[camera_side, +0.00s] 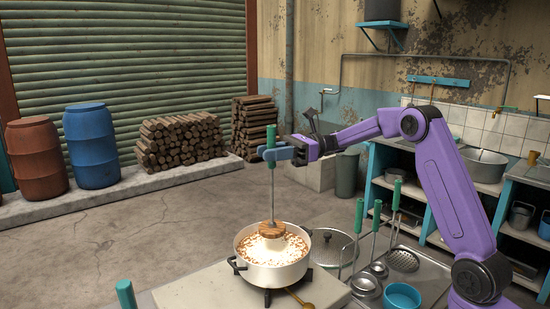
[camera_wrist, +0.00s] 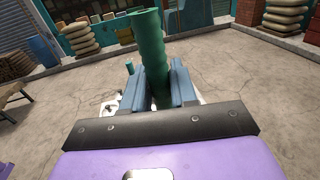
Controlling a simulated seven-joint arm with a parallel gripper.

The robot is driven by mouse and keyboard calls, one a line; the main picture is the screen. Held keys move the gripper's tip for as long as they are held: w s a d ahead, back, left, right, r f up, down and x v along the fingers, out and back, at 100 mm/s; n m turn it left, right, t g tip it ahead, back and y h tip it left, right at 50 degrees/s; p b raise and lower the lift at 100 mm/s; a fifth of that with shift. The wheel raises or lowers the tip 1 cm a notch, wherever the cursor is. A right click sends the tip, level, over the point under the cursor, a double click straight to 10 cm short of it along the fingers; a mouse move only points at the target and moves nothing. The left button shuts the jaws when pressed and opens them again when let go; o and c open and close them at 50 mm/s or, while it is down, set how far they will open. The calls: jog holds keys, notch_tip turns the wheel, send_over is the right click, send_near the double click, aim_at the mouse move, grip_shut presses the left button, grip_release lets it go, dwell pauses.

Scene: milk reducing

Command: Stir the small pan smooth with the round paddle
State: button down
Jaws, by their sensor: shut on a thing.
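My gripper (camera_side: 284,151) is shut on the green handle of the round paddle (camera_side: 271,136). The paddle hangs upright, its thin grey rod running down to a round wooden head (camera_side: 271,229). The head is over the middle of the small pan (camera_side: 270,279), at the surface of the contents; whether it dips in is hard to tell. The pan is cream-white with dark side handles. It holds a pale liquid with brown lumps or froth around the rim. In the wrist view the green handle (camera_wrist: 150,55) stands between the blue jaws; the pan is mostly hidden.
The pan stands on a dark burner on a pale counter (camera_side: 200,288). A green handle (camera_side: 126,294) stands at front left.

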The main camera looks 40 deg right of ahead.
notch_tip(320, 180, down, 8)
jog(key=shift+r, duration=0.25)
dwell(0.5)
jog(key=shift+a, duration=0.1)
dwell(0.8)
